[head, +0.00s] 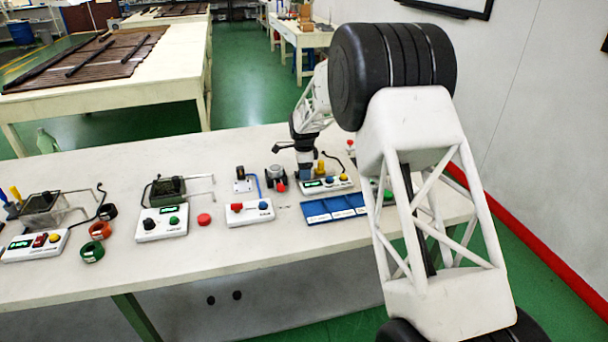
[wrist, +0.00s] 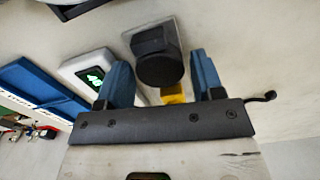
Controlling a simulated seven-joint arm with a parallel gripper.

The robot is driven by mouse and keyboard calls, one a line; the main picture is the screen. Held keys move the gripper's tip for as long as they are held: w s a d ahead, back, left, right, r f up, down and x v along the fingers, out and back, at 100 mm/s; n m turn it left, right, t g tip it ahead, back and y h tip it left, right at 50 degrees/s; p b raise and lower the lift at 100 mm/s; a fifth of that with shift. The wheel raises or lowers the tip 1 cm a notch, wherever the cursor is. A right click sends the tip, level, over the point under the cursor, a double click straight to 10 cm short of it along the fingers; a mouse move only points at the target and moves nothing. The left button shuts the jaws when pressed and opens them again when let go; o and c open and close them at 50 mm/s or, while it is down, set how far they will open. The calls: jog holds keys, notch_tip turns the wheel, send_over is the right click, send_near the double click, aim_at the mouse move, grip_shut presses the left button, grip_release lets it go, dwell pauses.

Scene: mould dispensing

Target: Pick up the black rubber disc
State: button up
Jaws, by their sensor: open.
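A black round piece (wrist: 160,65), which looks like the rubber disc, sits against a grey-white plate in the wrist view. My gripper (wrist: 159,58) is open, with one blue finger on each side of it. Gaps show between the piece and both fingers. A yellow part (wrist: 173,94) shows just below it. In the head view my gripper (head: 305,166) is low over the back right of the table, behind a white control box (head: 327,185). I cannot make out the disc there, as my gripper covers that spot.
A blue tray (head: 334,208) lies in front of the control box. A grey and black device (head: 277,175) stands just left of my gripper. Further left are another white box (head: 249,212), a red round piece (head: 204,220) and several coloured rings. The table's front strip is clear.

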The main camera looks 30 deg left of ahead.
dwell(0.3)
jog(key=c, duration=0.7)
jog(key=shift+o, duration=0.2)
jog(key=shift+r, duration=0.1)
jog(key=shift+r, duration=1.65)
jog(key=s+d, duration=0.3)
jog(key=s, duration=0.1)
jog(key=s+d+r, duration=0.1)
jog(key=s+d, duration=0.6)
jog(key=s, duration=0.1)
jog(key=shift+d+r, duration=0.2)
jog(key=shift+r, duration=0.05)
jog(key=shift+s, duration=0.1)
jog(key=w+d+r, duration=0.3)
jog(key=w+d, duration=0.1)
jog(key=d, duration=0.3)
jog(key=shift+r, duration=0.4)
jog(key=shift+d, duration=0.1)
